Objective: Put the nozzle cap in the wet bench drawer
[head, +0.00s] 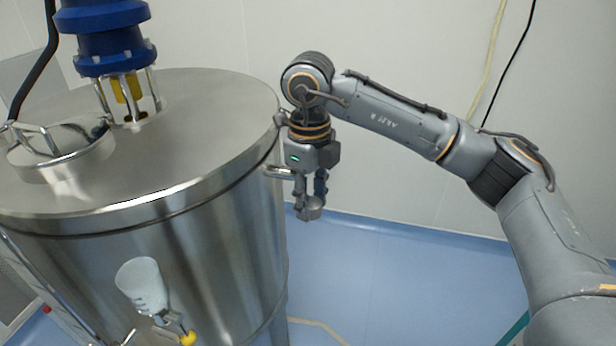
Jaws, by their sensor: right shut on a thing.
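My right gripper (311,198) hangs down from the arm that comes in from the right, close beside the right side of a steel tank. It is shut on a small grey round piece (311,214), which looks like the nozzle cap. The cap is held in the air above the blue floor, and the fingers partly cover it. No wet bench drawer shows in this view. My left gripper is not in view.
The large steel tank (215,150) fills the left, with a blue motor unit (102,35) on its lid and a handle (278,172) near my right gripper. A white cup-like part (142,284) is on its front. The blue floor (400,285) is mostly clear, with a pale wall (400,50) behind.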

